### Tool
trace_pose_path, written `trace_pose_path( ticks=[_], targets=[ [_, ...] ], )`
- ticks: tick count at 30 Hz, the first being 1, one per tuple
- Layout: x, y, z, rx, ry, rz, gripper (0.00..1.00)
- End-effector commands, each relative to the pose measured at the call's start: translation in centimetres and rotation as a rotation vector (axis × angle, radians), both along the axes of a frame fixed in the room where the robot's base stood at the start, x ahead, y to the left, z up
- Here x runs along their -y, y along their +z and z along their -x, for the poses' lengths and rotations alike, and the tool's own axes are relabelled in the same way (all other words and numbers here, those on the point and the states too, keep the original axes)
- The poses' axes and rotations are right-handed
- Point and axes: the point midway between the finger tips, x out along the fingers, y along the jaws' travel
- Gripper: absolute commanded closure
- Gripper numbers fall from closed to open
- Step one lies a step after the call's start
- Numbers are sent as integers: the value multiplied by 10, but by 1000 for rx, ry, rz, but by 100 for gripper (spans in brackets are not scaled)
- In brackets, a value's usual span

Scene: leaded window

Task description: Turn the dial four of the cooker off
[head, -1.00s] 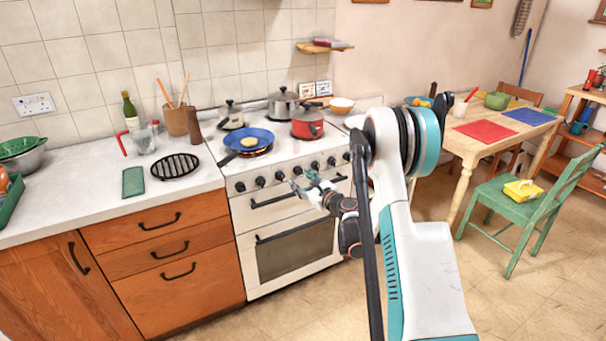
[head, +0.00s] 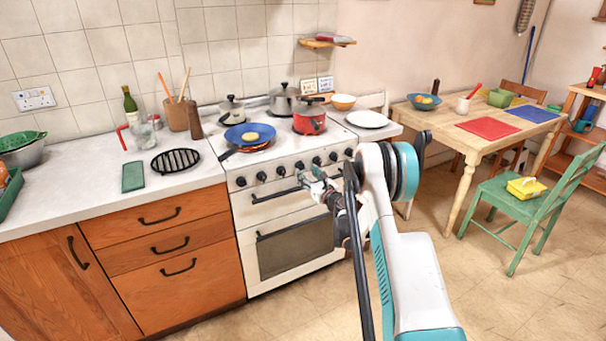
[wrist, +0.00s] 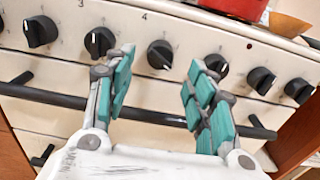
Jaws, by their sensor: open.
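The white cooker (head: 300,212) has a row of black dials along its front panel. Dial four (wrist: 160,55) is under the printed 4 in the wrist view. Its pale mark points downward, while the marks on the two dials to its left point up. It also shows in the head view (head: 299,166). My gripper (wrist: 160,64) is open and empty, its teal-padded fingers on either side of dial four in the picture. I cannot tell whether they touch it. In the head view my gripper (head: 311,177) is just in front of the panel.
A handle bar (wrist: 60,97) runs below the dials. A blue pan (head: 249,135) with food sits on the hob, with orange-red under it. A red pot (head: 309,121) and other pots stand behind. The worktop (head: 95,190) is left; a table (head: 480,150) is right.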

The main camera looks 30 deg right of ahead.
Motion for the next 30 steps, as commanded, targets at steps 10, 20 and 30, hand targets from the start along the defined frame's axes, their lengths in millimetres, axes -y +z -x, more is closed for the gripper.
trace_pose_path(
  ticks=[10,20,30],
  targets=[
    [-1,-1,-42,0,0,1,50],
    [-1,0,-46,0,0,1,50],
    [-1,0,-45,0,-1,1,94]
  ],
)
